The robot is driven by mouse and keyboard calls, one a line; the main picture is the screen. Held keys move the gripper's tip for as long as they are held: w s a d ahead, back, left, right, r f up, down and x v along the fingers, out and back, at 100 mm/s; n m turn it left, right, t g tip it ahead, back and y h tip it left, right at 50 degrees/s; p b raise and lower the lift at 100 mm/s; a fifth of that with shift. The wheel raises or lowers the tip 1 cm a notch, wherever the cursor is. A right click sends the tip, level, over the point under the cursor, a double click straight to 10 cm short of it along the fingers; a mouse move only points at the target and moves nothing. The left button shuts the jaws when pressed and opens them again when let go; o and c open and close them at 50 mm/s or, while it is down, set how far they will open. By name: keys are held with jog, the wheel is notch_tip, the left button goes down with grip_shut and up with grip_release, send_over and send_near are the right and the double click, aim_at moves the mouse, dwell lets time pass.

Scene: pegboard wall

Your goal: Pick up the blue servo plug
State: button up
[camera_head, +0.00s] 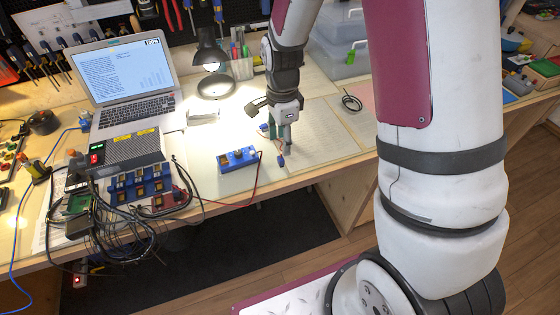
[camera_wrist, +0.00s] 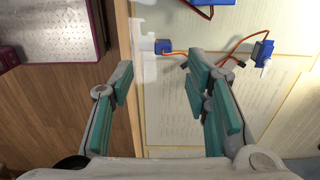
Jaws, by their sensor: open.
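In the wrist view a small blue block (camera_wrist: 163,46) with an orange wire lies near the table's front edge. It also shows in the head view (camera_head: 281,161), just below my gripper (camera_head: 284,143). A second small blue servo (camera_wrist: 262,50) with a white horn lies further right in the wrist view, wired to a dark connector. I cannot tell for sure which blue piece is the servo plug. My gripper (camera_wrist: 162,88) is open with nothing between its teal fingers. In the wrist view, the blue block appears just beyond the gap between the fingertips.
A larger blue box (camera_head: 237,160) with red and black wires stands left of my gripper. A lamp (camera_head: 210,60), a laptop (camera_head: 125,80) and a cluster of wired modules (camera_head: 140,185) stand further left. Printed sheets (camera_head: 325,128) lie flat beside the gripper.

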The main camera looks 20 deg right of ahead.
aim_at(281, 158)
jog(key=f, duration=0.8)
jog(key=shift+w+f, duration=0.2)
jog(key=shift+f, duration=0.05)
jog(key=c, duration=0.9)
